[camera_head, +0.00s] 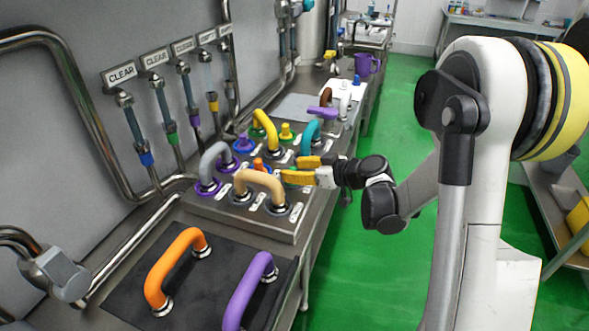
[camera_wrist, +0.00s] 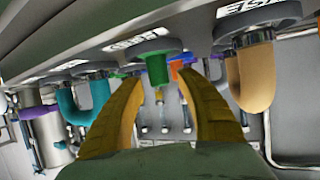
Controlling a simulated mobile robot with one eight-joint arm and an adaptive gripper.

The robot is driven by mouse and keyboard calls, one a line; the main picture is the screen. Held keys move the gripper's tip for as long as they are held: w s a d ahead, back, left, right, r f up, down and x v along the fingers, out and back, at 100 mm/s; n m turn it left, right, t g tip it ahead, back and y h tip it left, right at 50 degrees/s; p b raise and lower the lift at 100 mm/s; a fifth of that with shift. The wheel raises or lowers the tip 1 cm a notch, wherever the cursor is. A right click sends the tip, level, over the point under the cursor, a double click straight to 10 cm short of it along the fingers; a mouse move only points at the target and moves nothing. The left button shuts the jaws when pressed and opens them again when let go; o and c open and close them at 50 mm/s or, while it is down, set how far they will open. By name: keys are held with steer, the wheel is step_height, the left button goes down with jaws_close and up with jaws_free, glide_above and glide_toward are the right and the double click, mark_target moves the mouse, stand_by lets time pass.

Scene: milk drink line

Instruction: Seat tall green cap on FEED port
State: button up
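The green cap (camera_wrist: 157,68) shows in the wrist view, where the picture is upside down. It stands against a round grey port collar (camera_wrist: 143,47). A label beside that collar is too blurred to read surely, so I cannot tell which port is FEED. My gripper (camera_head: 288,170) has yellow fingers, which lie level over the panel's right side in the head view. In the wrist view the fingers (camera_wrist: 158,76) stand apart on both sides of the green cap, with a visible gap on each side. In the head view the cap is mostly hidden by the fingers.
A tan U-shaped hose (camera_head: 260,181) stands close to my gripper, and a teal one (camera_head: 309,136) stands behind it. Grey and yellow loops, an orange cap (camera_head: 258,164) and a yellow cap (camera_head: 287,132) crowd the panel. A dark mat (camera_head: 205,280) with orange and purple handles lies in front.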

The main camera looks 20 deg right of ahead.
steer(key=v, duration=1.2)
stand_by(0.3)
